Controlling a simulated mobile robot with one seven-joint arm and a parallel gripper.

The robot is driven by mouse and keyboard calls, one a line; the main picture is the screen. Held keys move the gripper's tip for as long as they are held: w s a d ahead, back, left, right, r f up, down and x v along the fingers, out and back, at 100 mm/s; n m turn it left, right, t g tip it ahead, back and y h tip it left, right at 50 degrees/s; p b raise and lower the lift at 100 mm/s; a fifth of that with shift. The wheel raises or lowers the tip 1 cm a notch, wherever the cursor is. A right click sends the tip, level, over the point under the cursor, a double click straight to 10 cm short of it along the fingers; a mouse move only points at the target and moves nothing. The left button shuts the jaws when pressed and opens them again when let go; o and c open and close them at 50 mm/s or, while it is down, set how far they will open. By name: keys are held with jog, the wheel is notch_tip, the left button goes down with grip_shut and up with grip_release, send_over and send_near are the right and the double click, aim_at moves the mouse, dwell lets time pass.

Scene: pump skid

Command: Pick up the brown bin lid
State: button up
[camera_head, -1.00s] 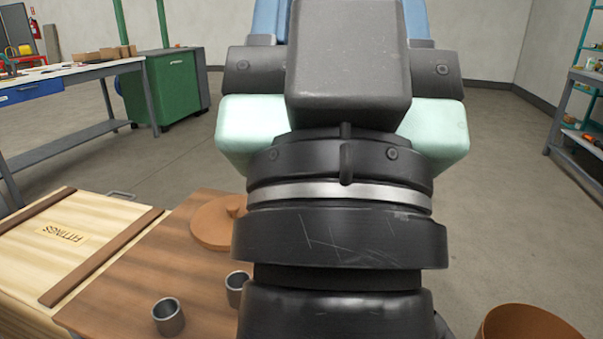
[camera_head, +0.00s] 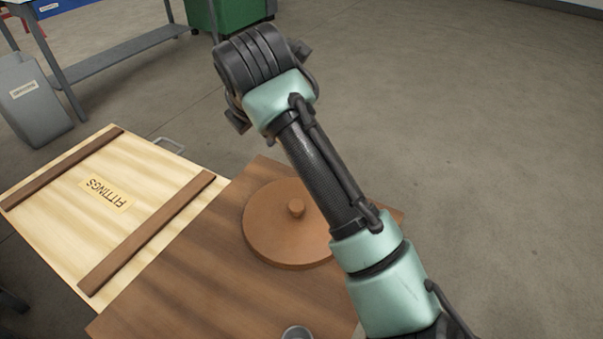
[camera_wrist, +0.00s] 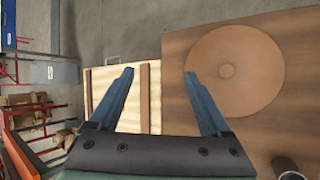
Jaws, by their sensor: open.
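The brown bin lid (camera_head: 272,235) is a round disc with a small knob (camera_head: 296,208) at its centre. It lies flat on the brown wooden table (camera_head: 180,275). My arm covers part of its right edge in the head view. In the wrist view the whole lid (camera_wrist: 250,72) shows to the right of my gripper (camera_wrist: 157,75). The two blue fingers are apart with nothing between them; the right fingertip appears close to the lid's left edge. The height between them is hard to tell. The fingers are not visible in the head view.
A pale wooden crate marked FITTINGS (camera_head: 75,210) adjoins the table on the left. A metal cup (camera_head: 297,332) stands near the table's front; a dark cup (camera_wrist: 287,167) shows in the wrist view. A grey bin (camera_head: 35,105) and workbench (camera_head: 120,50) stand behind. The floor at right is clear.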

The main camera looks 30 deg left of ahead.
jog(key=d+f+n+g+h+p, duration=0.1)
jog(key=d+f+n+g+h, duration=0.1)
jog(key=d+f+n+h, duration=0.4)
jog(key=m+y+b, duration=0.1)
jog(key=b, duration=0.1)
send_over(296, 205)
jog(key=s+d, duration=0.2)
notch_tip(296, 205, down, 8)
jog(key=b+x, duration=0.1)
jog(key=x, duration=0.2)
jog(key=a+b+x, duration=0.1)
jog(key=b+x, duration=0.1)
jog(key=x, duration=0.1)
jog(key=shift+s+a, duration=0.15)
jog(key=shift+a, duration=0.05)
grip_shut()
dwell(0.5)
